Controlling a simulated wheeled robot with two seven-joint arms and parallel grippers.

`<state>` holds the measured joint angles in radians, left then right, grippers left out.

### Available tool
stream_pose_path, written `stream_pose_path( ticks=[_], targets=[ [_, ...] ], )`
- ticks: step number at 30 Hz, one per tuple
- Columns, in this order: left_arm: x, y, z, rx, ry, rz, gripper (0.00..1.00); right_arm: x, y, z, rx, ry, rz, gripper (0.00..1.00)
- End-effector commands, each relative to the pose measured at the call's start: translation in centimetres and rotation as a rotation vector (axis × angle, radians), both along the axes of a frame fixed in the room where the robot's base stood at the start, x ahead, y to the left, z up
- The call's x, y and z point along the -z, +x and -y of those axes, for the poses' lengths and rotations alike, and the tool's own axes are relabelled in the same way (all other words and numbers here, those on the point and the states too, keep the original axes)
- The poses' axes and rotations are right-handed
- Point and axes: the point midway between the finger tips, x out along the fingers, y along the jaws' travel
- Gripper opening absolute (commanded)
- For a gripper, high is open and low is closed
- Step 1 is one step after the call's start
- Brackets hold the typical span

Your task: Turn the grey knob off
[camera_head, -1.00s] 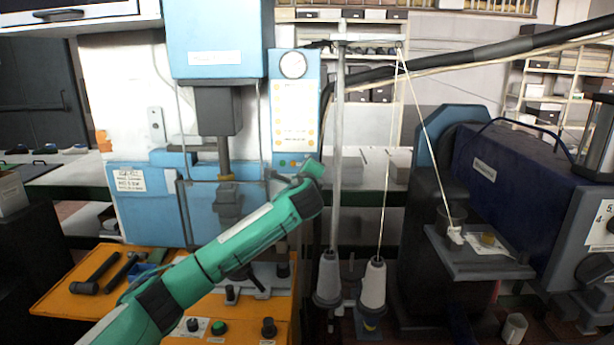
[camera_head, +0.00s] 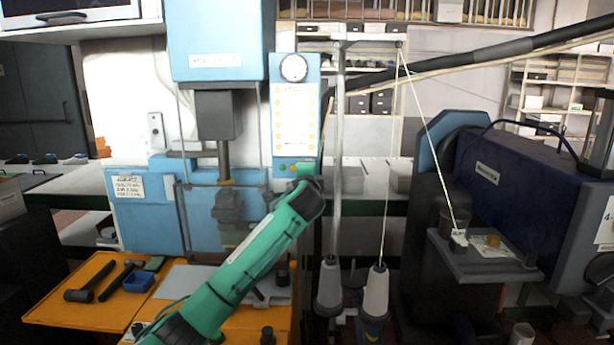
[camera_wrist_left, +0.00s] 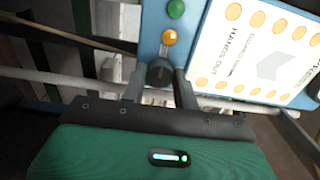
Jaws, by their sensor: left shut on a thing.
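The dark grey knob (camera_wrist_left: 159,70) sits on the blue control panel below an orange button (camera_wrist_left: 169,37) and a green button (camera_wrist_left: 175,9) in the left wrist view. My left gripper (camera_wrist_left: 160,82) has one finger on each side of the knob and is shut on it. In the head view the same panel (camera_head: 296,115) stands upright beside the blue press, and my green left arm reaches its lower end. The arm hides the knob and the fingertips there. I cannot tell the knob's turn position. My right gripper is not in view.
A blue press (camera_head: 217,45) stands left of the panel. Thread cones (camera_head: 375,292) and a thin pole (camera_head: 337,160) stand close right of my arm. A dark blue machine (camera_head: 510,175) is further right.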

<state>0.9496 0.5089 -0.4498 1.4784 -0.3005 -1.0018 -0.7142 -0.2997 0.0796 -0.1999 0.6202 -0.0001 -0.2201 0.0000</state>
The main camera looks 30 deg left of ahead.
Motion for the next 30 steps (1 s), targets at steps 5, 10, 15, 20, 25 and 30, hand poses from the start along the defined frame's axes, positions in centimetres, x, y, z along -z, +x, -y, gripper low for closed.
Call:
stream_pose_path(
  ticks=[5,10,15,20,25,30],
  targets=[
    [0.3,0.0,0.0,0.0,-0.006,-0.001,0.07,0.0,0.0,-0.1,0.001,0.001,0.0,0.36],
    [0.3,0.0,0.0,0.0,-0.006,-0.003,0.07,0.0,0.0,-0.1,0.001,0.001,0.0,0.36],
    [0.2,0.0,0.0,0.0,-0.005,-0.002,0.52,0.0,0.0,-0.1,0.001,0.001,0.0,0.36],
    [0.1,0.0,0.0,0.0,-0.004,0.0,0.52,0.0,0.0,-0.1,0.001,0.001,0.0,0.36],
    [0.1,-0.1,0.1,0.0,-0.004,0.001,0.52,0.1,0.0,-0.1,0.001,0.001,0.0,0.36],
    [0.3,-1.5,0.8,0.002,-0.004,0.001,0.52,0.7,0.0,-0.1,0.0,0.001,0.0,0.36]
  ],
)
